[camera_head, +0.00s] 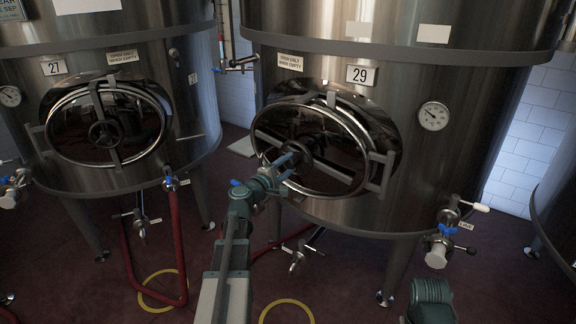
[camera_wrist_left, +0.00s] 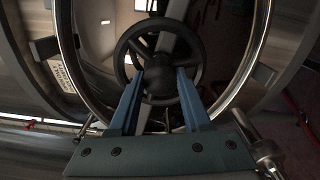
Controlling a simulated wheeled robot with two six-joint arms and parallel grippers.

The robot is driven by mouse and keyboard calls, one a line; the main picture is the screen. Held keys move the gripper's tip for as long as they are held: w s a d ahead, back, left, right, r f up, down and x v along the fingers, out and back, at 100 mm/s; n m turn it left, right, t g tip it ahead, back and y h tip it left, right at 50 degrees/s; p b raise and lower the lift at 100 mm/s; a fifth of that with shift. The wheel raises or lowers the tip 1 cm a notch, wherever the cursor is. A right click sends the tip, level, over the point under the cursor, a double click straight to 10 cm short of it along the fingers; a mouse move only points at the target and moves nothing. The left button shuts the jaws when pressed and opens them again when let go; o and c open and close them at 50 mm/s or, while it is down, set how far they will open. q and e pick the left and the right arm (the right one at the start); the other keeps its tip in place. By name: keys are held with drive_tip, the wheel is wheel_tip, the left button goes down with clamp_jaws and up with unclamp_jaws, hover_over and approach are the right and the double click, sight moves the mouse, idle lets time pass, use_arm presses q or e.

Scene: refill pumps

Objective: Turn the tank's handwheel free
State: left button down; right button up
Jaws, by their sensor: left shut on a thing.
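The handwheel (camera_head: 302,154) is a small dark wheel in the middle of the oval door (camera_head: 345,160) on the steel tank marked 29 (camera_head: 455,85). My left gripper (camera_head: 286,167) reaches it from the front left. In the left wrist view the wheel (camera_wrist_left: 160,78) faces me with its rim, spokes and round hub showing. The blue fingers of the left gripper (camera_wrist_left: 159,74) stand one on each side of the hub, within the rim, and are shut on the wheel. The door sits in its frame with a bar across it. My right gripper does not show.
Tank 27 (camera_head: 182,90), with a similar door and handwheel, stands to the left. A gauge (camera_head: 434,115) is right of the door. Valves (camera_head: 440,245) stick out low on tank 29. A red hose (camera_head: 178,240) hangs at the left. Yellow rings (camera_head: 287,308) mark the floor.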

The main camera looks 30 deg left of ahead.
use_arm(q)
drive_tip(key=shift+n, duration=0.5)
idle(0.3)
drive_tip(key=shift+c, duration=1.7)
unclamp_jaws()
drive_tip(key=shift+s, duration=0.1)
drive_tip(key=s+a, duration=0.1)
drive_tip(key=s, duration=1.2)
drive_tip(key=shift+s, duration=0.3)
